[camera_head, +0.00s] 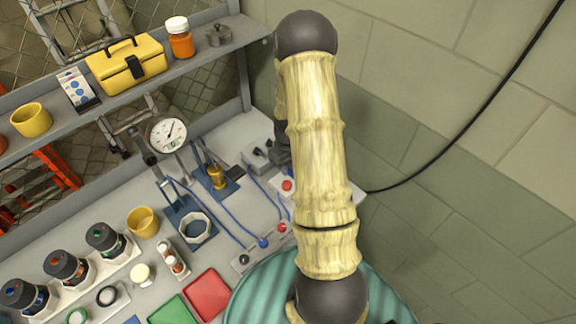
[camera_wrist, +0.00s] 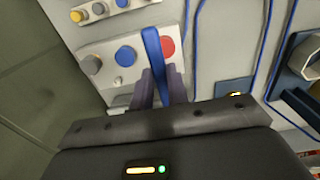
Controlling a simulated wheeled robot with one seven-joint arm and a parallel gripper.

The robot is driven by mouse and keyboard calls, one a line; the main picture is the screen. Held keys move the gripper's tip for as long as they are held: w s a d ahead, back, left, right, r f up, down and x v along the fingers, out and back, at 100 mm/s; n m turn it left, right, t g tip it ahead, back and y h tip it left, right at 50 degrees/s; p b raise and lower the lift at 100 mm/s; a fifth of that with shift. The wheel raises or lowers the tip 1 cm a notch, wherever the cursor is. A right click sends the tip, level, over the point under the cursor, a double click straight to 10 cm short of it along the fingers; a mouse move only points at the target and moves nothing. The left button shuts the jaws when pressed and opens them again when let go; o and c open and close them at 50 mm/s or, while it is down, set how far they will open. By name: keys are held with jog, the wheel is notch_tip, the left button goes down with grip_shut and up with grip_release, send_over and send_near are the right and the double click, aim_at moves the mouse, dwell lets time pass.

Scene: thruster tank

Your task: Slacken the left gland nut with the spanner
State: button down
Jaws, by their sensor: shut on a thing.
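My gripper (camera_wrist: 161,84) is shut on a flat blue bar, seemingly the handle of the spanner (camera_wrist: 154,48), in the wrist view. The bar stands up between the fingers, in front of a pale button panel; its working end cannot be made out. In the head view my arm hides the gripper and the spanner. Two fittings on blue plates stand on the bench: a pale hexagonal one (camera_head: 194,228) and a brass one (camera_head: 216,178). Which is the left gland nut I cannot tell. A grey hexagonal piece (camera_wrist: 308,56) shows at the wrist view's right edge, apart from my gripper.
A round gauge (camera_head: 168,133) stands at the back of the bench. Blue hoses run across it to a control box with a red button (camera_head: 288,185). Several dark jars, red and green trays (camera_head: 206,295) and a yellow cup (camera_head: 142,222) stand at the front left.

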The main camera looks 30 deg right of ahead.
jog(key=shift+w+a+f+b, duration=0.1)
jog(key=shift+w+f+b, duration=0.1)
jog(key=shift+f+b, duration=0.35)
jog(key=shift+w+f+b, duration=0.2)
jog(key=shift+f, duration=0.5)
jog(key=shift+w+r, duration=0.15)
jog(key=shift+w, duration=0.1)
jog(key=shift+w+a, duration=0.2)
jog(key=shift+w, duration=0.65)
jog(key=shift+w+a, duration=0.15)
jog(key=shift+w, duration=0.7)
jog(key=shift+f+b, duration=0.7)
jog(key=shift+f, duration=0.35)
dwell(1.6)
jog(key=shift+d, duration=0.1)
jog(key=shift+w+d+n, duration=0.1)
jog(key=shift+d+n, duration=0.25)
jog(key=shift+n, duration=0.05)
jog(key=shift+d+n, duration=0.25)
jog(key=shift+n, duration=0.05)
jog(key=shift+d, duration=0.1)
